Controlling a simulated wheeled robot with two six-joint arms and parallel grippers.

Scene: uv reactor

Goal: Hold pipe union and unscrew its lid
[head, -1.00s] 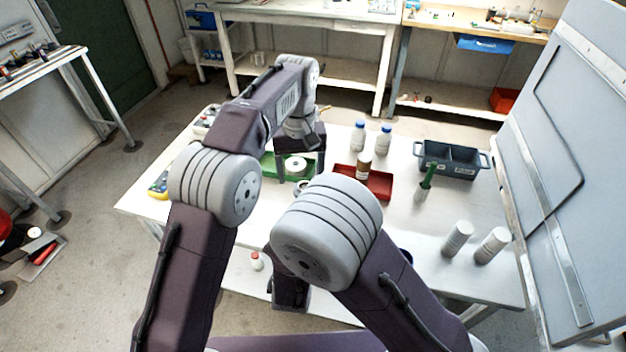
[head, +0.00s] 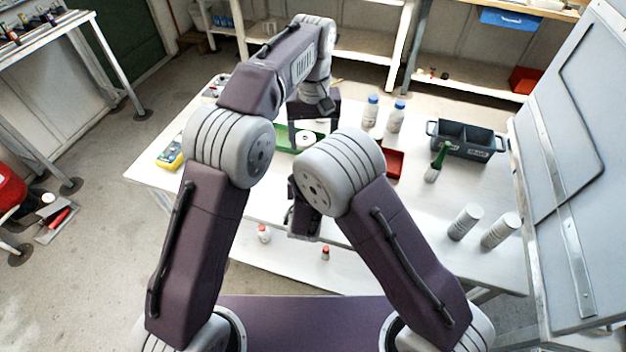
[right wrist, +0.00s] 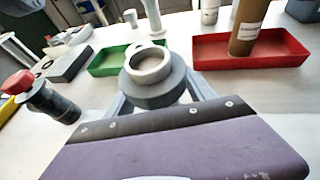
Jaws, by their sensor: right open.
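A round grey pipe union (right wrist: 150,75) with a paler ring on top stands upright in the right wrist view. My right gripper (right wrist: 160,100) is open, with its two fingers apart on either side of the union's lower part. I cannot tell whether they touch it. In the head view my right arm hides this gripper's fingertips. My left gripper (head: 313,130) points down near the green tray (head: 283,137) at the far side of the table. Its fingertips are partly hidden, so its opening is unclear. A white ring-shaped thing (head: 306,140) shows just below it.
A red tray (right wrist: 280,50) with a brown bottle (right wrist: 248,25) stands right of the union. A black object with a red top (right wrist: 40,95) is at left. White bottles (head: 396,117), a grey bin (head: 465,140) and two pale cylinders (head: 465,222) occupy the table's right side.

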